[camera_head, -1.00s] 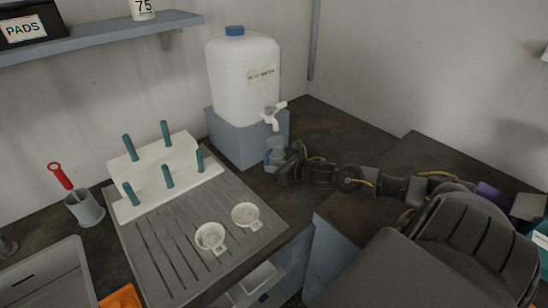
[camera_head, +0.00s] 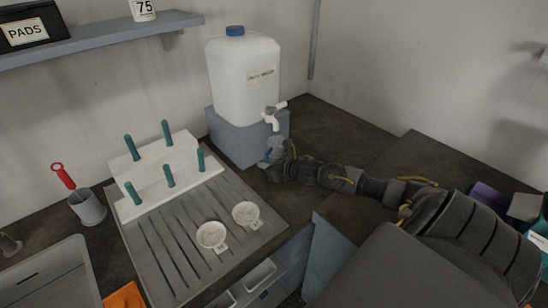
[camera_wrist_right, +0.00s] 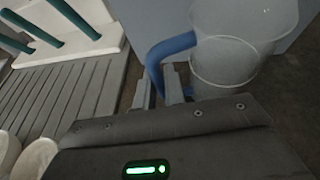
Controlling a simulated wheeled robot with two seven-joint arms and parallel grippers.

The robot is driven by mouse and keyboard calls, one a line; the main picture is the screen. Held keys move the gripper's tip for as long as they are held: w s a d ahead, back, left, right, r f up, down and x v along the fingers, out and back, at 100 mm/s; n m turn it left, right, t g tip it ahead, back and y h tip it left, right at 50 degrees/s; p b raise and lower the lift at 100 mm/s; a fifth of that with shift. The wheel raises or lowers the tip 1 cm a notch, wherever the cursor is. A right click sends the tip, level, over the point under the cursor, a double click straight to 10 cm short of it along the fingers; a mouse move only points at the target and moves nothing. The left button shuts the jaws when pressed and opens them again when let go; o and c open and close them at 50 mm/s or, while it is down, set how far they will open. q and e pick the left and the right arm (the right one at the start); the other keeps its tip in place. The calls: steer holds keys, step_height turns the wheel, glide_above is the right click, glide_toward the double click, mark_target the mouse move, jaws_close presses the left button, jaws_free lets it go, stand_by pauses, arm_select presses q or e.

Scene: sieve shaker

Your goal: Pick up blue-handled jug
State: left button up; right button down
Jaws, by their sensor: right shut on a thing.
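The clear jug (camera_wrist_right: 232,60) with a blue handle (camera_wrist_right: 160,58) fills the upper right of the right wrist view. My right gripper (camera_wrist_right: 168,84) is shut on the blue handle, with its fingers at the handle's lower part. In the head view the jug (camera_head: 269,148) is small and partly hidden by my right gripper (camera_head: 274,162). It is below the tap, beside the grey-blue stand. I cannot tell whether its base touches the counter. My left gripper is not in view.
A white water container (camera_head: 243,85) with a white tap (camera_head: 271,117) stands on the grey-blue stand (camera_head: 232,140). A white peg rack (camera_head: 150,175) and two small white dishes (camera_head: 211,236) are on the ribbed drainboard (camera_head: 160,265). The back counter (camera_head: 330,130) is clear.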

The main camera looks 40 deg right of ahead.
mark_target(266, 156)
steer(key=shift+r, duration=0.2)
steer(key=shift+r+b, duration=0.55)
steer(key=shift+r, duration=0.9)
steer(key=shift+s+d+r, duration=0.1)
steer(key=shift+d, duration=0.1)
steer(key=s+d+b, duration=0.1)
steer(key=s+d, duration=0.1)
steer(key=d, duration=0.1)
steer(key=s+d+b, duration=0.1)
steer(key=s+d, duration=0.1)
steer(key=d, duration=0.1)
steer(key=s+d+b, duration=0.1)
steer(key=s+d, duration=0.1)
steer(key=d, duration=0.2)
steer(key=shift+s+d, duration=0.1)
steer(key=shift+s, duration=0.2)
steer(key=shift+s+d, duration=0.4)
steer(key=shift+d, duration=0.2)
steer(key=shift+s+d, duration=0.35)
steer(key=shift+d, duration=0.2)
steer(key=shift+s+d+p, duration=0.35)
steer(key=shift+d+p, duration=0.05)
steer(key=shift+d, duration=0.15)
steer(key=shift+s+d+p, duration=0.3)
steer(key=shift+d+p, duration=0.05)
steer(key=shift+d, duration=0.2)
